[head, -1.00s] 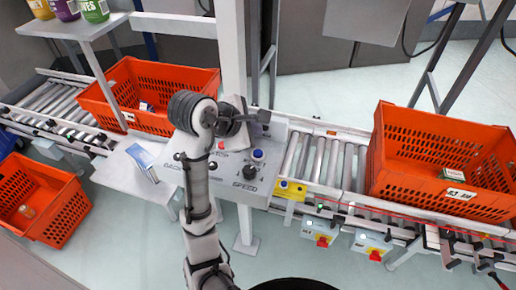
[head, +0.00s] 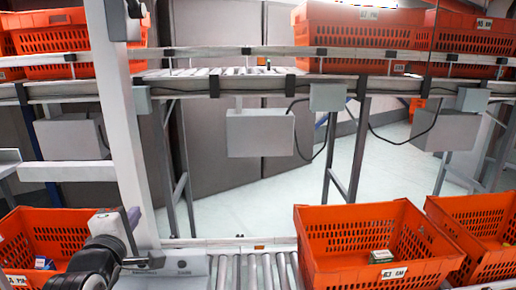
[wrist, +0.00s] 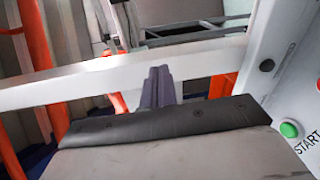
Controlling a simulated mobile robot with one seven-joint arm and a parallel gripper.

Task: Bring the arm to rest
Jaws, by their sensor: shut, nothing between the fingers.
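My arm shows at the bottom left of the head view, folded low in front of the conveyor. My gripper (head: 133,218) is beside the pale upright post (head: 133,170) and above the grey control panel (head: 178,266). In the wrist view its dark fingers (wrist: 158,86) are together and hold nothing. They stand out in front of the post, which crosses that view as a pale bar (wrist: 90,84). I cannot tell how wide the gap to the post is.
An orange tote (head: 350,265) with a small box stands on the near conveyor, another (head: 480,210) right of it. A tote (head: 45,225) is left of my arm. More totes (head: 358,30) stand on the raised far conveyor. The panel's green START button (wrist: 289,130) is close by.

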